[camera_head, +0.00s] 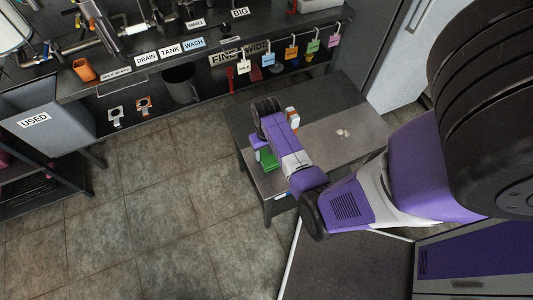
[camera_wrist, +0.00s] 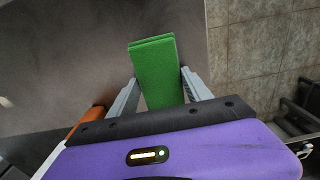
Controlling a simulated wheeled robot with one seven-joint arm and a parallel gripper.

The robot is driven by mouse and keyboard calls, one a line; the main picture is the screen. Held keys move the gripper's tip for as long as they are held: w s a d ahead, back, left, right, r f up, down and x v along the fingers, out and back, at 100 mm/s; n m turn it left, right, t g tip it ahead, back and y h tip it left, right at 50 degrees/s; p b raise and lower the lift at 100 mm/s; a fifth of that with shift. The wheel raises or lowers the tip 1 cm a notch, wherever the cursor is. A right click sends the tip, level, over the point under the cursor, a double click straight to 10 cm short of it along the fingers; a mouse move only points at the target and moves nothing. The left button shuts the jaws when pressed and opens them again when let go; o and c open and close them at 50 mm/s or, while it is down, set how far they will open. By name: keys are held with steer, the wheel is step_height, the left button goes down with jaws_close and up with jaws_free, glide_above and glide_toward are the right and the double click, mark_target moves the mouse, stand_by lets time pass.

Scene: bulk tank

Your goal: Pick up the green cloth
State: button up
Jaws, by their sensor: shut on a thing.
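The green cloth (camera_wrist: 156,70) is a folded, flat rectangular stack in the wrist view. It also shows in the head view (camera_head: 267,159), partly hidden by my arm, at the left side of the low dark table (camera_head: 345,137). My gripper (camera_wrist: 159,80) has its two grey fingers on either side of the cloth, closed against its edges. Whether the cloth is lifted clear of the table top cannot be told. In the head view the fingers are hidden behind my wrist.
An orange-and-white object (camera_head: 291,117) lies on the table beside my arm; its orange part shows in the wrist view (camera_wrist: 92,114). A pale mark is on the table's right part. Behind stands a counter with labels and coloured hanging tags (camera_head: 291,53). A grey bin labelled USED (camera_head: 50,120) stands left. Tiled floor between is clear.

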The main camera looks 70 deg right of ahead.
steer(key=shift+r, duration=0.15)
step_height(320, 180, up, 20)
steer(key=p, duration=0.1)
stand_by(0.3)
